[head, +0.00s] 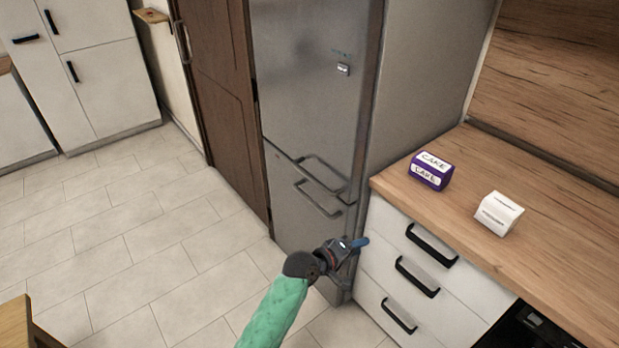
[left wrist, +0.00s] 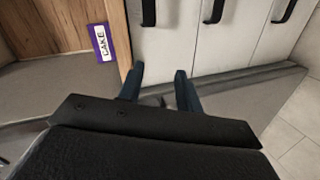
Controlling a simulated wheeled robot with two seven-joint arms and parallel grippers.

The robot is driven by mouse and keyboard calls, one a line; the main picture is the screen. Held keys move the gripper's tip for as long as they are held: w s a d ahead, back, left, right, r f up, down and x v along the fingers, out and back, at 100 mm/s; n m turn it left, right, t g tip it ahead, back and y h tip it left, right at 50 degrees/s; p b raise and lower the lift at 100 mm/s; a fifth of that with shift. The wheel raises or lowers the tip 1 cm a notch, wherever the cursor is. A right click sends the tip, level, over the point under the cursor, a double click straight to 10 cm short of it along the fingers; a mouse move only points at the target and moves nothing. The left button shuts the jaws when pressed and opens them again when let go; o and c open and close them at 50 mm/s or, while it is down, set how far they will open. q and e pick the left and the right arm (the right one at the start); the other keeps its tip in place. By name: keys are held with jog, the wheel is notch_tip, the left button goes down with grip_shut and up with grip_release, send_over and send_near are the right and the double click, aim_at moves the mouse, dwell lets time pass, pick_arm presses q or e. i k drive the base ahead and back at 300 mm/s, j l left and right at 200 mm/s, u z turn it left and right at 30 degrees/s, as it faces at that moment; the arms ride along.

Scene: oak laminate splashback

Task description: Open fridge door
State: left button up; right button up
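The fridge (head: 310,75) is a tall grey metal unit in the middle of the head view, and its doors look shut. The upper door has a bar handle (head: 322,173) near its lower edge, and a second bar handle (head: 318,200) sits just below on the lower door. My left gripper (head: 357,243) is below and right of both handles, near the fridge's lower right edge, apart from the handles. In the left wrist view its two blue fingers (left wrist: 158,88) are spread, with no handle seen between them. My right gripper is in neither view.
White drawers (head: 435,282) with black handles stand right of the fridge, close to my left gripper. A purple cake box (head: 430,171) and a white box (head: 498,214) sit on the wooden counter (head: 560,260). A brown door (head: 222,90) is left of the fridge.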

aim_at(319, 115)
jog(key=i+j, duration=0.8)
jog(key=j, duration=0.15)
